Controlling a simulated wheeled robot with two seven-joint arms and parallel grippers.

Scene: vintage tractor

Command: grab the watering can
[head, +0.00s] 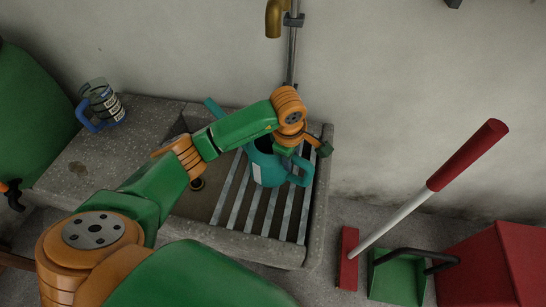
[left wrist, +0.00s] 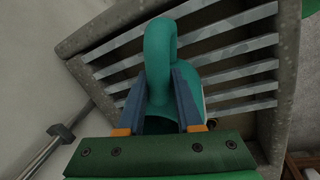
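A teal watering can (head: 268,168) with a pale label stands on the slatted rack of a stone sink. Its spout points up left and its looped handle is on the right. My left gripper (head: 296,156) is over the can's handle side, with its fingers mostly hidden in the head view. In the left wrist view, the two fingers of my left gripper (left wrist: 159,88) lie on either side of the can's handle (left wrist: 160,50). No clear gap shows between fingers and handle, but whether they squeeze it cannot be told. My right gripper is out of view.
The stone sink (head: 265,248) has a grey slatted rack (head: 233,200). A glass jug with a blue handle (head: 103,100) stands on its left ledge. A brass tap (head: 274,18) hangs above. A red-handled broom (head: 400,210) and a green dustpan (head: 395,280) are at right.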

